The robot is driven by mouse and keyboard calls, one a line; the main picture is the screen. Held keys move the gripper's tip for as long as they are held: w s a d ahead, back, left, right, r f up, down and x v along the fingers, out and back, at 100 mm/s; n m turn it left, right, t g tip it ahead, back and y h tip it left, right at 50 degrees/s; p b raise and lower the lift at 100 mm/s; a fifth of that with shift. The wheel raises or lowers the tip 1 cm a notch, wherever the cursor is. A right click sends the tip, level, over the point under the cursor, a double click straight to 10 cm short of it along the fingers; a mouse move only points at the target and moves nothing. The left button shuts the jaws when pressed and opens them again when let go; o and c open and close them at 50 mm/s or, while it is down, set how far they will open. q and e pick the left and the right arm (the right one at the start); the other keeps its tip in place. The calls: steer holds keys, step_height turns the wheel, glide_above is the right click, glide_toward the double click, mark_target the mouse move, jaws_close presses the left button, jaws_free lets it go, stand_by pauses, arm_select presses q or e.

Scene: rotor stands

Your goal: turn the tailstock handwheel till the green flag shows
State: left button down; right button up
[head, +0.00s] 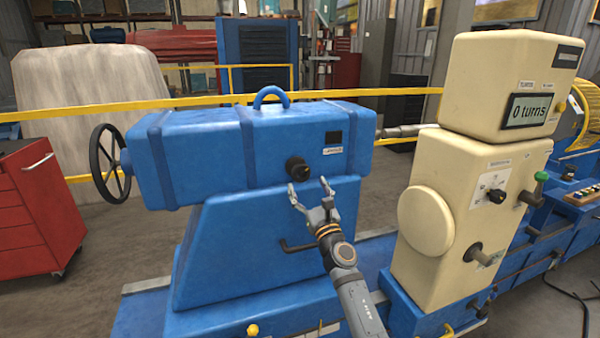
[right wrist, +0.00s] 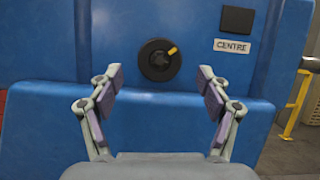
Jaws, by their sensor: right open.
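The tailstock (head: 220,150) is a large blue housing on a blue pedestal. Its handwheel (head: 106,165), a dark spoked wheel, is at the left end, with nothing touching it. A small dark window (head: 334,137) above a "CENTRE" label shows no green; it is also dark in the right wrist view (right wrist: 237,20). A black knob (head: 297,169) with a yellow mark sits on the front face, and in the right wrist view the knob (right wrist: 159,60) is ahead, between the fingers. My right gripper (head: 308,190) is open and empty, just in front of the tailstock and apart from the knob. My left gripper is not in view.
A cream headstock cabinet (head: 440,170) with a "0 turns" display (head: 526,111) stands at right. A black lever (head: 297,246) projects from the pedestal. A red tool cabinet (head: 35,210) stands at left. Yellow rails (head: 200,101) run behind. Floor left of the pedestal is clear.

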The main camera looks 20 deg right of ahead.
mark_target(302, 175)
steer(key=b+x, duration=0.1)
steer(key=x, duration=0.4)
steer(key=shift+w+f, duration=0.1)
steer(key=shift+f, duration=0.1)
steer(key=shift+w+r, duration=0.3)
steer(key=shift+w, duration=0.2)
steer(key=c, duration=1.2)
